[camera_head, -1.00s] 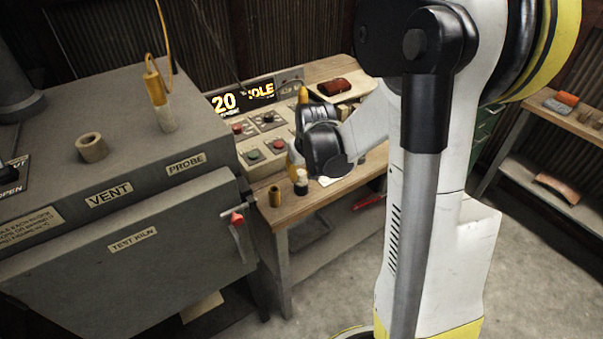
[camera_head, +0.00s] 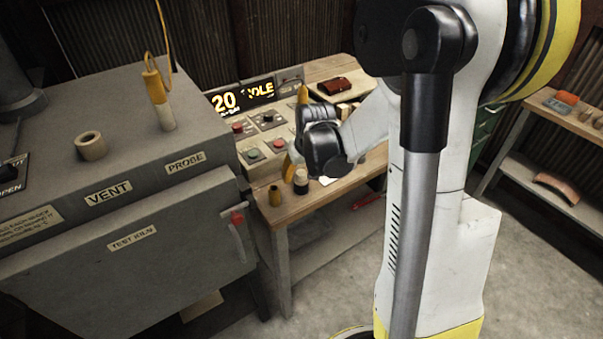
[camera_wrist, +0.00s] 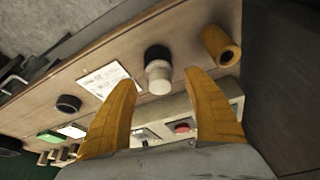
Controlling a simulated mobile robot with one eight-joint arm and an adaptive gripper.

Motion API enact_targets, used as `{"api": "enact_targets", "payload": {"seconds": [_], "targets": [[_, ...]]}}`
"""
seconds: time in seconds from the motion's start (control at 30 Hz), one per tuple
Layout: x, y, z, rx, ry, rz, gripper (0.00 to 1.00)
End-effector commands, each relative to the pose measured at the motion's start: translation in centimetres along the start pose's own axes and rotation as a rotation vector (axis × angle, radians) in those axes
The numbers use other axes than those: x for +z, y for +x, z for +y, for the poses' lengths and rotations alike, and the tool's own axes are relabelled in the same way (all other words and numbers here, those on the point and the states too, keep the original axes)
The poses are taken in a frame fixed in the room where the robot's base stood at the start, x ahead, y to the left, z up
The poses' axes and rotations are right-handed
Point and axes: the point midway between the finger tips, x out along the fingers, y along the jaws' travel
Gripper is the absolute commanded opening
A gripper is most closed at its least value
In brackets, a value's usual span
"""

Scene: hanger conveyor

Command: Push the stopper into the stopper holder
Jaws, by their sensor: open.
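The stopper (camera_wrist: 159,79) is a pale, short cylinder in the wrist view. It stands at a dark round piece (camera_wrist: 157,54) on the wooden bench, which looks like the stopper holder. How deep the stopper sits cannot be told. In the head view the pale stopper (camera_head: 300,176) shows above the dark piece (camera_head: 301,188), near the bench's front. My gripper (camera_wrist: 160,77) is open, its two yellow fingers apart on either side of the stopper in the wrist view. No contact is visible.
An ochre tube (camera_wrist: 221,45) stands beside the stopper, close to the right finger. A white paper (camera_wrist: 108,82) and a black ring (camera_wrist: 68,104) lie to the left. A button panel (camera_head: 262,138) stands behind. The grey test kiln (camera_head: 120,235) is at left.

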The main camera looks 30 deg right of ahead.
Motion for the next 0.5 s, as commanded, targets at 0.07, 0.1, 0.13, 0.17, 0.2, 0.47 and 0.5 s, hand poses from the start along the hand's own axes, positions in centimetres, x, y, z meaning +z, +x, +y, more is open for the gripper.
{"api": "enact_targets", "payload": {"seconds": [0.07,0.1,0.13,0.17,0.2,0.47,0.5], "targets": [[0.0,0.0,0.0,0.0,0.0,0.0,0.59],[0.0,0.0,0.0,0.0,0.0,0.0,0.59],[0.0,-0.1,0.0,0.0,0.0,0.0,0.59],[0.0,-0.1,0.0,0.0,0.0,0.0,0.59],[0.0,-0.3,0.0,0.0,0.0,0.0,0.59],[0.0,-4.4,0.0,0.0,0.0,0.0,0.59],[0.1,-5.3,0.0,0.0,0.0,0.0,0.59]]}}
